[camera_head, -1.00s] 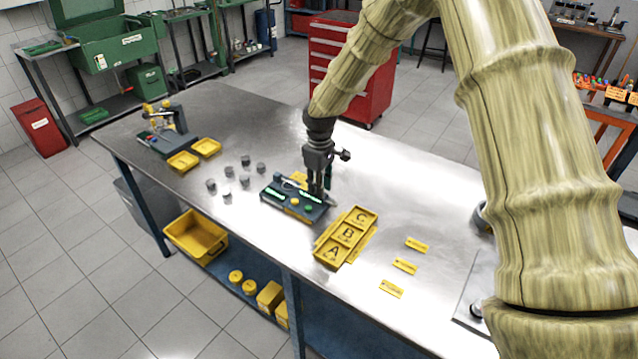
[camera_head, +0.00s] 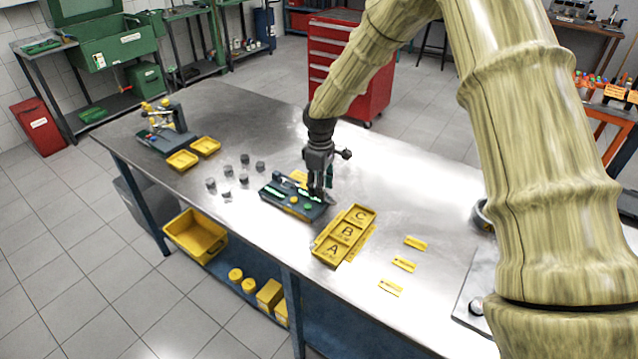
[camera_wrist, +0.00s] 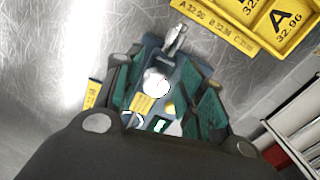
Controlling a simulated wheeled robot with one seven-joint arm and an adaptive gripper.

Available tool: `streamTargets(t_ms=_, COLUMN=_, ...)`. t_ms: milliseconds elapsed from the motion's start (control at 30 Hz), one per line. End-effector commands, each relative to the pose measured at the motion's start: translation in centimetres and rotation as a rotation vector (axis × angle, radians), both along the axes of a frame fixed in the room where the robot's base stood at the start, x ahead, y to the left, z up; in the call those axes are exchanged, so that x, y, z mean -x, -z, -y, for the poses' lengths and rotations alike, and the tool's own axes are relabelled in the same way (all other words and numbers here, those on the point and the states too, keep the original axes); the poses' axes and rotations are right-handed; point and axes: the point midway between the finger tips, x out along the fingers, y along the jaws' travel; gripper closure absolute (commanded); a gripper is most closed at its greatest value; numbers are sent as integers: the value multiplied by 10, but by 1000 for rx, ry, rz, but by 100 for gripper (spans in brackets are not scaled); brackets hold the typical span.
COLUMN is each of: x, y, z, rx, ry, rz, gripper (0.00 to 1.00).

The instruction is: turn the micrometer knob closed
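The micrometer stand is a dark block (camera_head: 284,202) with green and yellow details, near the middle of the bench. My gripper (camera_head: 319,196) points down over its right end. In the wrist view the green-padded fingers of my gripper (camera_wrist: 162,98) are apart, with the stand (camera_wrist: 186,77) between and beyond them. A silver cylindrical part, seemingly the micrometer knob (camera_wrist: 175,38), sticks out at the stand's top end, beyond the fingertips. A bright round part (camera_wrist: 156,82) shows between the fingers. The frames do not show finger contact, and the fingers hide part of the stand.
A yellow tray marked A, B, C (camera_head: 333,252) lies just right of the stand. Several grey cylinders (camera_head: 227,195) stand to its left. Yellow labels (camera_head: 404,264) lie on the right. Two small yellow trays (camera_head: 183,160) and another fixture (camera_head: 160,140) are farther left.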

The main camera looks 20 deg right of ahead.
Motion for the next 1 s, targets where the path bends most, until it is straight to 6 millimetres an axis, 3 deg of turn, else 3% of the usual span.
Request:
streamTargets(t_ms=467, x=-5, y=-15, z=-2, rx=-2, ry=-1, rz=13, gripper=53)
streamTargets(t_ms=1000, x=-4, y=-104, z=-1, rx=-1, ry=0, rz=11, gripper=53)
